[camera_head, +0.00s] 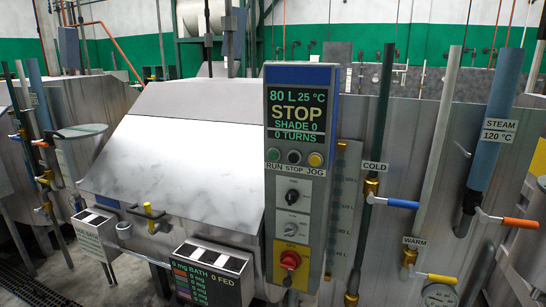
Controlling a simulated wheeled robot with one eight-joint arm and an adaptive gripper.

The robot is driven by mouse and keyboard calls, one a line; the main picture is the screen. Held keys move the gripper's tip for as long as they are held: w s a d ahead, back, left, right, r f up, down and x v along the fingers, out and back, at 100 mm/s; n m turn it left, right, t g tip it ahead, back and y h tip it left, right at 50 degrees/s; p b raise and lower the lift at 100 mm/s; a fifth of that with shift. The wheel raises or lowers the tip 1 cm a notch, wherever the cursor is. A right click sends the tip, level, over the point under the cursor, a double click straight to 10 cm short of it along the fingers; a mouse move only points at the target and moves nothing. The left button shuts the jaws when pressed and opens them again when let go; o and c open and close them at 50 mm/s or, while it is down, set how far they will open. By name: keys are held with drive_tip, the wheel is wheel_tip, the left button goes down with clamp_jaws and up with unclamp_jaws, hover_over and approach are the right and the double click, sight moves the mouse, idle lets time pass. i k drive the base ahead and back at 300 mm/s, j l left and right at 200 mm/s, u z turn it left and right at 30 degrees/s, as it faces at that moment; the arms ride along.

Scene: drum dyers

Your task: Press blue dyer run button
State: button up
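The dyer's control panel (303,180) stands upright in the middle of the head view, with a blue band (300,74) along its top. Its display (296,112) reads 80 L, 25 °C, STOP, SHADE 0, 0 TURNS. Below it is a row of three round buttons. The run button (273,155) is the left one, dark green, above the label RUN. The stop button (294,157) is dark, in the middle, and the jog button (315,159) is yellow, at the right. My gripper is not in view.
Valve pipes with a blue handle (402,204), an orange handle (520,222) and a yellow handle (442,279) stand at the right. A bath box (212,275) juts out at lower left.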

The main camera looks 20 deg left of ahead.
sight(273, 155)
drive_tip(key=u, duration=1.65)
drive_tip(key=i+l+u, duration=0.1)
drive_tip(key=i, duration=0.3)
drive_tip(key=l, duration=0.1)
